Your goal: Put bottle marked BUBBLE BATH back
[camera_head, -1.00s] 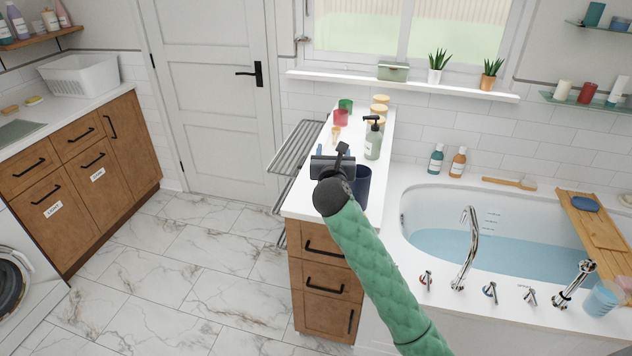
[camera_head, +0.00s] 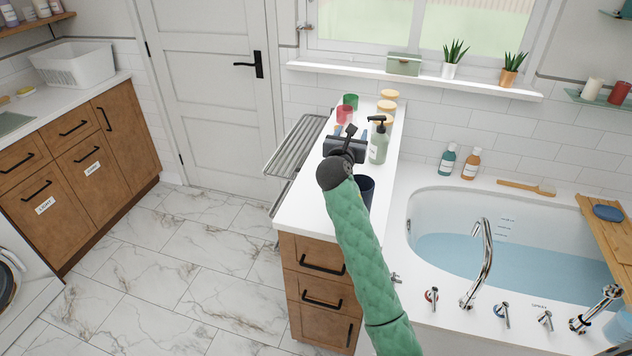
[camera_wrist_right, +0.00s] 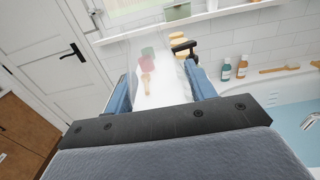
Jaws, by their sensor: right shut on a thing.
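My right gripper (camera_head: 350,135) is over the white counter (camera_head: 300,208), just left of a grey-green pump bottle (camera_head: 378,147). In the right wrist view its blue fingers (camera_wrist_right: 160,92) stand wide apart, with a pale, washed-out patch between them. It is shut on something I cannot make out. The pump bottle's black top (camera_wrist_right: 184,47) shows by the right finger; I cannot tell whether they touch. A teal bottle (camera_head: 447,160) and an amber bottle (camera_head: 470,164) stand upright on the bath's back ledge. No label reads as BUBBLE BATH. My left gripper is not in view.
A red cup (camera_head: 344,115), a green cup (camera_head: 351,101) and yellow-lidded jars (camera_head: 389,96) stand at the counter's back. A dark blue cup (camera_head: 366,190) is beside my right arm. A drying rack (camera_head: 295,146) sticks out left. The bath (camera_head: 425,215) is right.

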